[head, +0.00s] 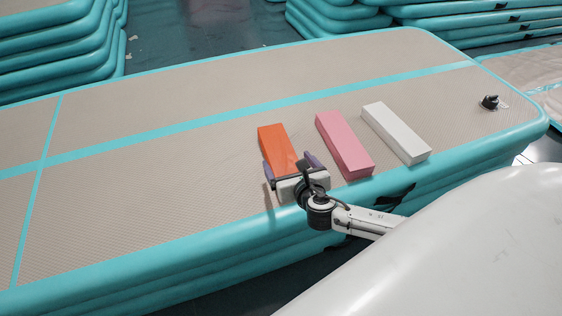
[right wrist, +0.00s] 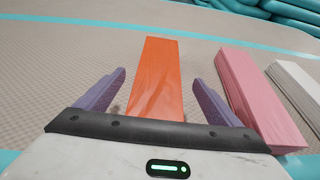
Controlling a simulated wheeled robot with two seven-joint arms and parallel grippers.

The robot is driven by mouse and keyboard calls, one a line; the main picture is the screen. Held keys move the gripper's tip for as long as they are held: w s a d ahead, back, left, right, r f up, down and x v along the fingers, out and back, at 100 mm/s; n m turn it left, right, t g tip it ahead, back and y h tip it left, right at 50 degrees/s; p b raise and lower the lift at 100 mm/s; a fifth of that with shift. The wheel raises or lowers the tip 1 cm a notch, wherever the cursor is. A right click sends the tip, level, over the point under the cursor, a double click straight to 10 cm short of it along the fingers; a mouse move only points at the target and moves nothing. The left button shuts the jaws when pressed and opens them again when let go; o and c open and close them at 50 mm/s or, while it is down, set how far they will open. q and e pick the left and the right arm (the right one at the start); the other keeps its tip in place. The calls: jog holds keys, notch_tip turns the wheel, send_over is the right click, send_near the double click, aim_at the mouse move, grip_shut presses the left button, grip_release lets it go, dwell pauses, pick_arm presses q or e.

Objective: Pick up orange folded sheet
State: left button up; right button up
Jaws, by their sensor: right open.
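The orange folded sheet (head: 278,146) is a long block lying on the inflatable track, leftmost of three similar blocks. My right gripper (head: 289,162) is at its near end, which the gripper partly hides in the head view. In the right wrist view the orange sheet (right wrist: 158,75) runs between the two purple fingers of the open gripper (right wrist: 158,90), with a gap on each side. I cannot tell how high the fingers are above the track. My left gripper is not in view.
A pink block (head: 344,146) lies right of the orange one, close to the right finger in the right wrist view (right wrist: 250,95). A white block (head: 396,133) lies farther right. The beige track (head: 150,190) is clear to the left. A black valve (head: 489,102) is far right.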

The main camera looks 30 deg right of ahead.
aim_at(281, 152)
jog(key=b+x, duration=0.1)
jog(key=x, duration=0.1)
jog(key=b+x, duration=0.1)
jog(key=x, duration=0.1)
jog(key=shift+w+f+b, duration=0.25)
jog(key=shift+f+b, duration=0.1)
jog(key=shift+f, duration=0.05)
jog(key=shift+w+d, duration=0.1)
jog(key=shift+w, duration=0.15)
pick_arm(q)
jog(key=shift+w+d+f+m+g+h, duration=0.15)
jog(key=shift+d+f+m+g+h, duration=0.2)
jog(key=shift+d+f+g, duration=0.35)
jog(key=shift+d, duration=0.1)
pick_arm(e)
jog(key=shift+c, duration=0.5)
jog(key=c, duration=1.5)
jog(key=shift+r, duration=0.2)
